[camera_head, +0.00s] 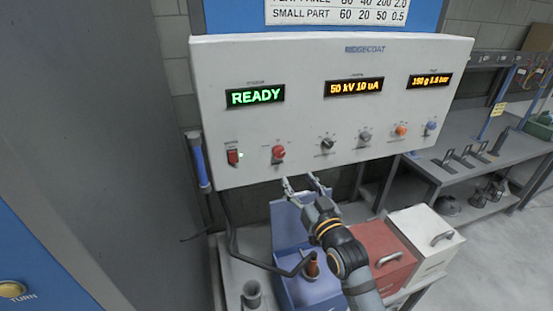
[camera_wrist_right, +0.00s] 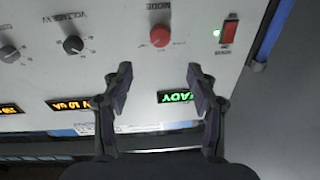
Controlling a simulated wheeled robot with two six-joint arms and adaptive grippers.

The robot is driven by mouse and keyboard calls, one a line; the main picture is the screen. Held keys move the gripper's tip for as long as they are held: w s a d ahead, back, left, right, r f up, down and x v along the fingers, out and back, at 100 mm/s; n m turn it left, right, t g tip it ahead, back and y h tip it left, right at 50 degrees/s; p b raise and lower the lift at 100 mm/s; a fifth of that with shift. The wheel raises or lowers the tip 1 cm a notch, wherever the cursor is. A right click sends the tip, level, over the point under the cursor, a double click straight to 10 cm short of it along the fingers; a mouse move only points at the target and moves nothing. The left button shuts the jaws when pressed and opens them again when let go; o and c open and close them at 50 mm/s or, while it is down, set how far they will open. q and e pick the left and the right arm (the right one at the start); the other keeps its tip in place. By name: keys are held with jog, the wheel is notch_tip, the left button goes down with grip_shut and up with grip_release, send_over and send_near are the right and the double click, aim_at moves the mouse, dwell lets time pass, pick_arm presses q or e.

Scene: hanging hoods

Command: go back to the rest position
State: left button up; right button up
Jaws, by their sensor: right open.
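My right gripper (camera_head: 303,184) is open and empty just below the lower edge of the control panel (camera_head: 300,70). Its two fingers also show in the right wrist view (camera_wrist_right: 160,85), spread apart in front of the panel face, with nothing between them. The panel's display reads READY in green (camera_head: 255,96). A red knob (camera_head: 278,152) and a red lit switch (camera_head: 232,156) sit on the panel's lower left. I cannot tell how close the fingertips are to the panel. My left gripper is not in view.
Below the panel stand a blue bin (camera_head: 290,285), a red box (camera_head: 385,250) and a white box (camera_head: 425,238) with handles. A grey bench (camera_head: 470,165) with several dark parts is at the right. A blue-handled tool (camera_head: 199,165) hangs at the panel's left edge.

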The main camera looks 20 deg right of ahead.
jog(key=s+f+g, duration=0.3)
jog(key=f, duration=0.4)
jog(key=s+f+g, duration=0.3)
jog(key=f, duration=0.3)
jog(key=s+d+f+n+g+h, duration=0.1)
jog(key=s+d+f+g, duration=0.1)
jog(key=s+f+g, duration=0.5)
jog(key=s+d+f+g+h, duration=0.15)
jog(key=s+f, duration=0.25)
jog(key=s, duration=0.6)
jog(key=s+d+f+g+b, duration=0.1)
jog(key=s+f, duration=0.1)
jog(key=f, duration=1.3)
jog(key=s+d+f+g+b, duration=0.1)
jog(key=s+d+f, duration=0.1)
jog(key=f, duration=1.3)
jog(key=s+f+g+b, duration=0.1)
jog(key=s+f, duration=1.5)
jog(key=s, duration=0.2)
jog(key=shift+d+f+m, duration=0.25)
jog(key=shift+d+m, duration=0.05)
